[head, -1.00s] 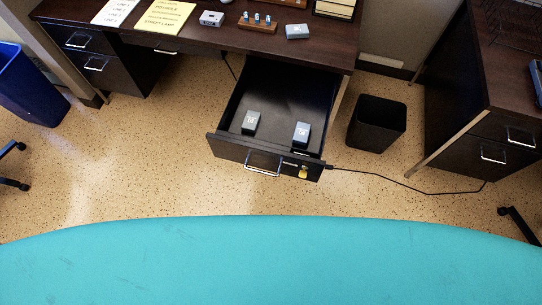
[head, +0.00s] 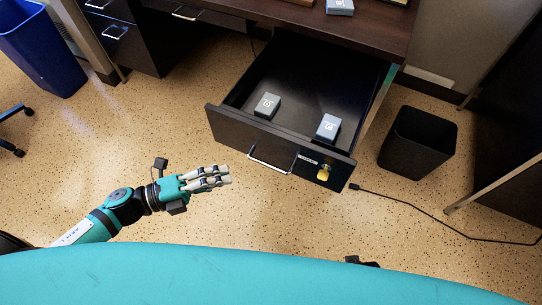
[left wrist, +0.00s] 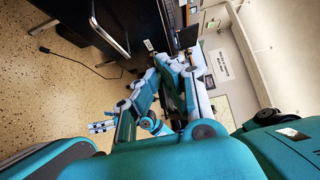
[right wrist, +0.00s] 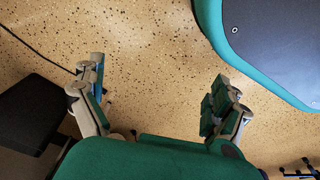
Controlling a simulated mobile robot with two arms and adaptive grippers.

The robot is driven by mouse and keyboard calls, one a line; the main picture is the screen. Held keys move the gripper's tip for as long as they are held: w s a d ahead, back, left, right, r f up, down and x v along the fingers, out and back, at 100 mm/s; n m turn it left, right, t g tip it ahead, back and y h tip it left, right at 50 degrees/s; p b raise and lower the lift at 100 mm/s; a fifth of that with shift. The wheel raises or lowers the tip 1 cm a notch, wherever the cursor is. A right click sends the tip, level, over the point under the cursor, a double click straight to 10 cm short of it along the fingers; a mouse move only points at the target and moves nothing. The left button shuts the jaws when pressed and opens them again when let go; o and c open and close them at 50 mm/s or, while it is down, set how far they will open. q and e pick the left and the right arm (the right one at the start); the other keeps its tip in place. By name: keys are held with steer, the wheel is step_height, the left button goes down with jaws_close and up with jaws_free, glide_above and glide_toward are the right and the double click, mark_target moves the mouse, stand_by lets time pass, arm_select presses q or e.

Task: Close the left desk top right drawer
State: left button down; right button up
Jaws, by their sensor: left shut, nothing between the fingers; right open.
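The left desk's top right drawer (head: 232,128) is pulled well out, a dark drawer with a metal bar handle (head: 270,160) and a brass lock or key (head: 323,172) on its front. Two small grey boxes, one at left (head: 267,105) and one at right (head: 328,127), lie inside it. My left gripper (head: 230,175) is shut and empty, in front of and left of the handle, apart from the drawer. My right gripper (right wrist: 160,90) is open and empty over the floor in the right wrist view.
A black bin (head: 417,143) stands right of the drawer, and a blue bin (head: 42,50) at far left. A cable (head: 430,212) runs along the floor at right. The desk top (head: 350,30) is above the drawer. The floor in front of the drawer is clear.

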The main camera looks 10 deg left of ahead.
arm_select(q)
glide_toward(288, 144)
steer(key=s+d, duration=0.2)
steer(key=d, duration=0.1)
steer(key=w, duration=0.1)
steer(key=w+d, duration=0.1)
steer(key=w, duration=0.2)
steer(key=shift+w+d, duration=0.1)
steer(key=shift+d, duration=0.25)
arm_select(e)
steer(key=shift+s+f, duration=0.25)
steer(key=shift+f, duration=0.05)
arm_select(q)
steer(key=shift+w, duration=0.1)
